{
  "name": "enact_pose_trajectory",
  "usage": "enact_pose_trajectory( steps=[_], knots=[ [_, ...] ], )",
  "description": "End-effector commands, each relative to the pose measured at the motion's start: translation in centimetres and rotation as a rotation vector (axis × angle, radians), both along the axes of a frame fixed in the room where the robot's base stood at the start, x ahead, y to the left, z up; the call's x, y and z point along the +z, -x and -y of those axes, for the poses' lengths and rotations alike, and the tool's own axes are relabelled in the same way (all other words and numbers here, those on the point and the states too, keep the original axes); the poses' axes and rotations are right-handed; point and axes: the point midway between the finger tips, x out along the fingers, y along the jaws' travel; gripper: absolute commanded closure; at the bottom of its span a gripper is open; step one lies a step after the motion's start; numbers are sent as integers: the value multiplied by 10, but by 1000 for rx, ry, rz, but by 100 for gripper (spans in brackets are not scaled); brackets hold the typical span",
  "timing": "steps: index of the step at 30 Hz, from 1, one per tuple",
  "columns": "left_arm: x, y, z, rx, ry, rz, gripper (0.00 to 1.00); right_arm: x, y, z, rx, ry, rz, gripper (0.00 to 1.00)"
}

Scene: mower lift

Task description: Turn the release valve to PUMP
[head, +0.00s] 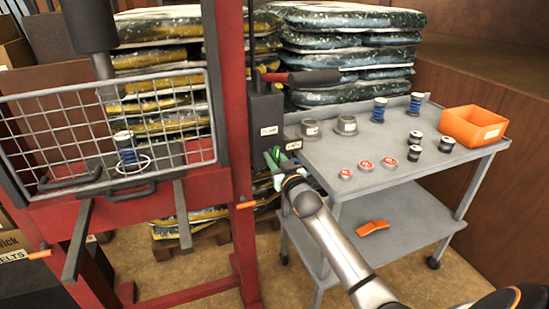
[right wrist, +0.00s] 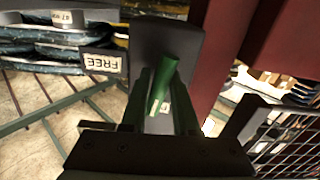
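The release valve's green lever (head: 277,153) is low on the dark pump box (head: 266,112), beside the red press frame. A PUMP label (head: 269,130) is above it and a FREE label (head: 293,145) is to its right. My right gripper (head: 272,166) is at the lever. In the right wrist view the lever (right wrist: 163,84) stands slanted between the two fingers (right wrist: 162,100), with a small gap showing beside it, so the gripper looks open around it. The FREE tag (right wrist: 103,62) is left there. My left gripper is not in view.
A wire mesh guard (head: 60,125) fronts the red press (head: 228,100). A grey cart (head: 385,160) on the right carries spools, red-topped pucks and an orange bin (head: 472,125). An orange piece (head: 372,228) lies on its lower shelf. Stacked bags (head: 345,50) stand behind.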

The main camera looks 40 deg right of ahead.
Motion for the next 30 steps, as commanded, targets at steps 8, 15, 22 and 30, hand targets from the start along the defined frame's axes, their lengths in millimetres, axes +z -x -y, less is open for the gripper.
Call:
enact_pose_trajectory(
  steps=[8,15,22,30],
  knots=[
    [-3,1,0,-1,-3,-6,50,0,0,0,0,0,0,100],
    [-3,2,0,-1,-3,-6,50,0,0,0,0,1,0,100],
    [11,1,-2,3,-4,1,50,3,0,0,0,102,-26,100],
    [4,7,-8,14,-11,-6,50,0,0,0,0,161,-38,100]
  ],
)
